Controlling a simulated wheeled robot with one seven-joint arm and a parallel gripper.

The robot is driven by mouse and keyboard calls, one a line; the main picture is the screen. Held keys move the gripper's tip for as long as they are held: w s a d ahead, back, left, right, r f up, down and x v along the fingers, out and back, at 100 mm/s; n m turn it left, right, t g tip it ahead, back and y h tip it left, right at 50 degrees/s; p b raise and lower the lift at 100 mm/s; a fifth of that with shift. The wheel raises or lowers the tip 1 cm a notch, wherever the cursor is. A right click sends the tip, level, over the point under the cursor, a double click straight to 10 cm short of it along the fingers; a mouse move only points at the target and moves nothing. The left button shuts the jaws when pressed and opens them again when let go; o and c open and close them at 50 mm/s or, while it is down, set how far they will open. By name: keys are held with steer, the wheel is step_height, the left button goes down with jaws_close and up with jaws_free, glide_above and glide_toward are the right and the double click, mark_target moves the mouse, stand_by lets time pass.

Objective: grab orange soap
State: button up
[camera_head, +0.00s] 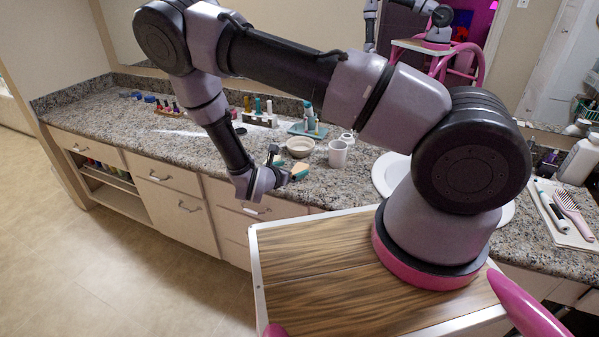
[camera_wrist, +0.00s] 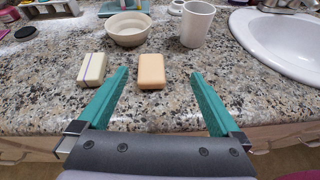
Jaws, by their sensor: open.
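The orange soap (camera_wrist: 151,71) is a pale orange bar lying flat on the granite counter, near its front edge, in the wrist view. My gripper (camera_wrist: 158,78) is open, with its two teal fingers apart and the orange soap between and just beyond their tips. Nothing is held. In the head view my gripper (camera_head: 286,166) is over the counter's front edge, and a bit of the orange soap (camera_head: 299,168) shows beside the fingers. A cream bar with a dark stripe (camera_wrist: 92,69) lies left of the left finger in the wrist view.
A beige bowl (camera_wrist: 129,29) and a white cup (camera_wrist: 197,24) stand behind the soap. A white sink (camera_wrist: 285,42) is at the right. A dark round lid (camera_wrist: 25,32) lies at the left. The counter (camera_wrist: 265,105) right of the soap is clear.

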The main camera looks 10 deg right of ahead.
mark_target(300, 168)
steer(key=shift+a+f+n+t+y, duration=0.2)
steer(key=shift+f+n, duration=0.2)
steer(key=shift+f, duration=0.2)
steer(key=shift+a+f+n+t+y, duration=0.1)
steer(key=shift+f+n+t, duration=0.1)
steer(key=shift+f+n, duration=0.3)
steer(key=shift+w+d+f, duration=0.2)
steer(key=shift+w+f, duration=0.05)
steer(key=x, duration=0.3)
steer(key=shift+w+d+f, duration=0.15)
steer(key=shift+w+d, duration=0.05)
steer(key=shift+w, duration=0.1)
steer(key=x, duration=0.6)
steer(key=shift+w+a, duration=0.2)
steer(key=shift+a, duration=0.05)
steer(key=c, duration=1.5)
